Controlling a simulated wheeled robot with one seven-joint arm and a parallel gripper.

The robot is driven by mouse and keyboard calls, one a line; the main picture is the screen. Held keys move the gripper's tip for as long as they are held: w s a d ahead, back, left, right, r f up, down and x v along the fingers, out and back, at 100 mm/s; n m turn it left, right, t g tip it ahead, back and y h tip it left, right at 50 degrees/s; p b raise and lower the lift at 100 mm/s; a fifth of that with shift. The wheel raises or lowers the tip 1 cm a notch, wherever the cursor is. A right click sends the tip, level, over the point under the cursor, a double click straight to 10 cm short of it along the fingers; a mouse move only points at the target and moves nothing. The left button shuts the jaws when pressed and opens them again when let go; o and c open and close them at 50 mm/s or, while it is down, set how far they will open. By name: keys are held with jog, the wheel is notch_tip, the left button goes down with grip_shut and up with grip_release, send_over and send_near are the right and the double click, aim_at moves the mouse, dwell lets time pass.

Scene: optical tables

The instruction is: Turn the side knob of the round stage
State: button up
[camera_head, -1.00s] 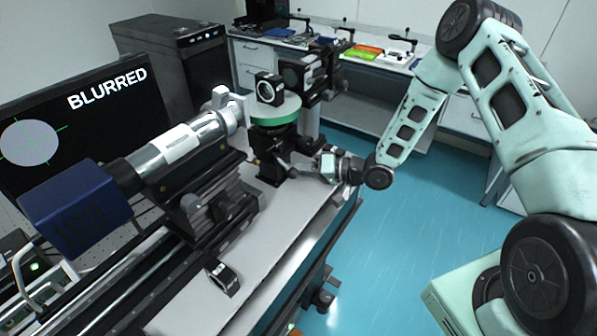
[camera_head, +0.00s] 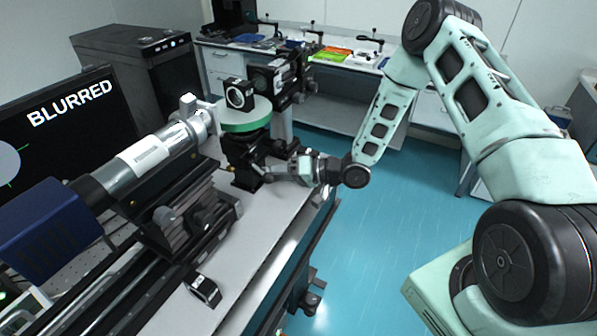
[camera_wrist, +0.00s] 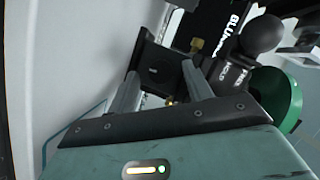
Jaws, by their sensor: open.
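The round stage (camera_head: 245,115) has a pale top and a green rim; it stands on a black mount on the bench. A black framed optic (camera_head: 239,94) sits on its top. In the wrist view the green rim (camera_wrist: 277,95) is at the right, with a dark ball (camera_wrist: 263,33) above it. I cannot tell whether this ball is the side knob. My gripper (camera_wrist: 160,70) is open, its two fingers apart and pointing at a black block (camera_wrist: 152,72) beside the stage. A brass screw (camera_wrist: 197,46) shows beyond the right finger. In the head view my gripper (camera_head: 272,168) is low beside the mount.
A silver tube (camera_head: 150,155) with a blue box (camera_head: 45,230) lies along the rail at left. A monitor (camera_head: 60,130) reads "BLURRED". A small black part (camera_head: 203,290) lies on the bench (camera_head: 245,260). Open teal floor (camera_head: 370,230) is at right.

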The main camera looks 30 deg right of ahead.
jog(key=b+v, duration=0.4)
jog(key=v, duration=1.3)
